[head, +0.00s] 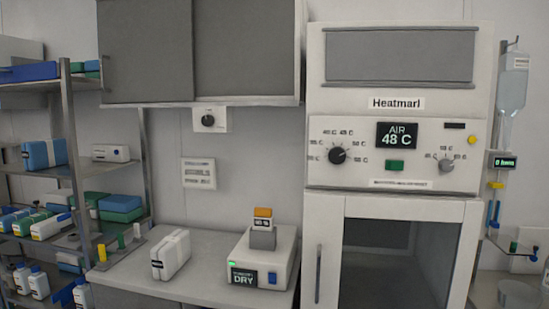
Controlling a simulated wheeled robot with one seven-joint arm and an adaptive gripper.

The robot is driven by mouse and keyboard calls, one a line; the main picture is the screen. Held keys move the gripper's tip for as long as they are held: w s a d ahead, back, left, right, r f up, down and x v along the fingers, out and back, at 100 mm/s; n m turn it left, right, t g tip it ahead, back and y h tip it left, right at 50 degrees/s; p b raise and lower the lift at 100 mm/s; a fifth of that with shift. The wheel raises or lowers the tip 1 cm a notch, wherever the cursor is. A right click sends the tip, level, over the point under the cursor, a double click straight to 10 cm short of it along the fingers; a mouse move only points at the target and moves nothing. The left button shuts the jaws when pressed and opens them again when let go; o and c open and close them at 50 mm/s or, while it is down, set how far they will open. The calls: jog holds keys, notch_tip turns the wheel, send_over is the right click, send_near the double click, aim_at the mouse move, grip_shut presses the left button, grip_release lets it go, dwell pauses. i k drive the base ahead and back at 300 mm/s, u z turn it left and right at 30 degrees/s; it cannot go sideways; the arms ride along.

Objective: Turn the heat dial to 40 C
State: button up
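The heating cabinet, labelled "Heatmarl" (396,103), stands at the right with a white control panel (360,178). A black dial (338,155) with temperature labels around it is at the panel's left; the small labels and its exact pointer direction are too blurred to read surely. A display (397,135) reads "AIR 48 C". A smaller grey dial (446,165) with its own labels is at the panel's right. Which dial is the heat dial is not plainly written. My gripper is not in view.
A green button (395,166) sits between the dials, and a yellow one (472,140) at the panel's right edge. The cabinet door (335,250) below is closed. A counter (205,285) bears a white device (262,240). Shelves (75,170) stand left. Space before the panel looks clear.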

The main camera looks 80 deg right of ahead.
aim_at(337, 156)
jog(key=i, duration=1)
jog(key=z, duration=3.75)
